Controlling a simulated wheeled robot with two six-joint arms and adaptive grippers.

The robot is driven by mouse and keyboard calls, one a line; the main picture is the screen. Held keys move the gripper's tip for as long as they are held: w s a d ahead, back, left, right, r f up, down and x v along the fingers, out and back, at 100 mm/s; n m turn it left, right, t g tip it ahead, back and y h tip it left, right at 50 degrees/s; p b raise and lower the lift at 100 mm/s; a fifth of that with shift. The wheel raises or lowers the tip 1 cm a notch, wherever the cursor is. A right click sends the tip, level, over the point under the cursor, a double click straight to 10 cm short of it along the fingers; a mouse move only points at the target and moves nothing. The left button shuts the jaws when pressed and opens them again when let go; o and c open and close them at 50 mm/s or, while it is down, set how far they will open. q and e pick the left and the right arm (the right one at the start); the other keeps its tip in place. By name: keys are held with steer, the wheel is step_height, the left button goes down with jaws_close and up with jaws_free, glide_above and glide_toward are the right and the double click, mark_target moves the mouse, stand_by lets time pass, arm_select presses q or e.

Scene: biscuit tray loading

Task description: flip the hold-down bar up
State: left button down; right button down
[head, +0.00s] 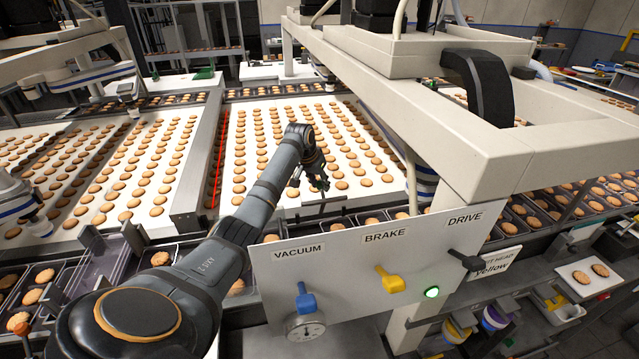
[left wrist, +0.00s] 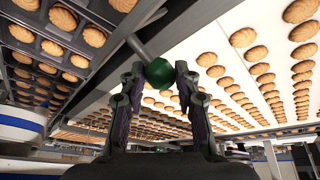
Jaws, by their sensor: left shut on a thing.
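A green knob (left wrist: 158,73) on a short grey rod (left wrist: 138,46) shows in the left wrist view. The rod runs up to a grey metal bar (left wrist: 108,52) along the edge of the white biscuit belt. My left gripper (left wrist: 160,78) has its two fingers closed on either side of the green knob. In the head view my left gripper (head: 318,182) is at the front edge of the white belt (head: 284,200), behind the switch panel. The knob is hard to make out there, hidden by the fingers. My right gripper does not show.
The white switch panel (head: 345,262) stands close in front, with a blue VACUUM lever (head: 306,300), a yellow BRAKE lever (head: 390,280) and a black DRIVE lever (head: 466,260). A green lamp (head: 432,293) is lit. A heavy pale frame (head: 480,150) rises at right.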

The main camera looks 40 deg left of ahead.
arm_select(q)
steer(key=shift+w+a+r, duration=0.25)
steer(key=shift+w+a, duration=0.05)
steer(key=shift+a, duration=0.1)
steer(key=shift+w+a+f, duration=0.1)
steer(key=shift+w+a, duration=0.55)
steer(key=shift+a, duration=0.2)
